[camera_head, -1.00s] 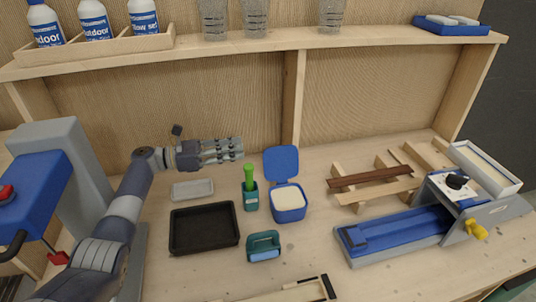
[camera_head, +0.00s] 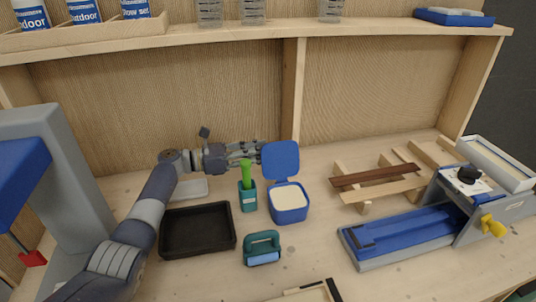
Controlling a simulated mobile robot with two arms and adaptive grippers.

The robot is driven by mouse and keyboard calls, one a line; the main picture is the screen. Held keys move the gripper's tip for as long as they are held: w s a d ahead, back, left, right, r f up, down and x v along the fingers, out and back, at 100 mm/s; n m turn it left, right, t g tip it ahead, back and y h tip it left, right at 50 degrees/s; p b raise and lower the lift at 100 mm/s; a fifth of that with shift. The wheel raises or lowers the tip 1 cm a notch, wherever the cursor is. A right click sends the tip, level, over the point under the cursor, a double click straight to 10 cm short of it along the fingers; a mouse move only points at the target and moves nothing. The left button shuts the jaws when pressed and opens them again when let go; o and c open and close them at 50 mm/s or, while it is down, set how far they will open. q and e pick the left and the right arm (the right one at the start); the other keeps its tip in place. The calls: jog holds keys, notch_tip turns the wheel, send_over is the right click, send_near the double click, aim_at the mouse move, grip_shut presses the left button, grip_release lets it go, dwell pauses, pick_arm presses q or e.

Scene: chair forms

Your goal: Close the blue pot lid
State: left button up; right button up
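The blue pot (camera_head: 289,207) stands on the workbench, right of centre, with pale contents showing inside. Its blue lid (camera_head: 281,160) stands open and upright at the back of the pot. My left gripper (camera_head: 258,151) reaches in from the left at the height of the lid, with its fingertips at or very near the lid's left edge. I cannot tell whether they touch it. The fingers look spread and hold nothing that I can see. My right gripper is not in view.
A teal holder with a green handle (camera_head: 247,175) stands just left of the pot. A black tray (camera_head: 198,230), a teal tool (camera_head: 262,248) and a pale small tray (camera_head: 190,189) lie nearby. Wooden strips (camera_head: 375,177) and a blue-grey machine (camera_head: 410,235) occupy the right. A shelf (camera_head: 350,31) runs above.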

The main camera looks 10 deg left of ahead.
pick_arm(q)
jog(key=shift+b+x, duration=0.35)
jog(key=shift+x, duration=0.75)
jog(key=shift+w+d, duration=0.15)
jog(key=shift+d, duration=0.2)
jog(key=shift+c, duration=0.5)
grip_shut()
jog(key=shift+r, duration=0.1)
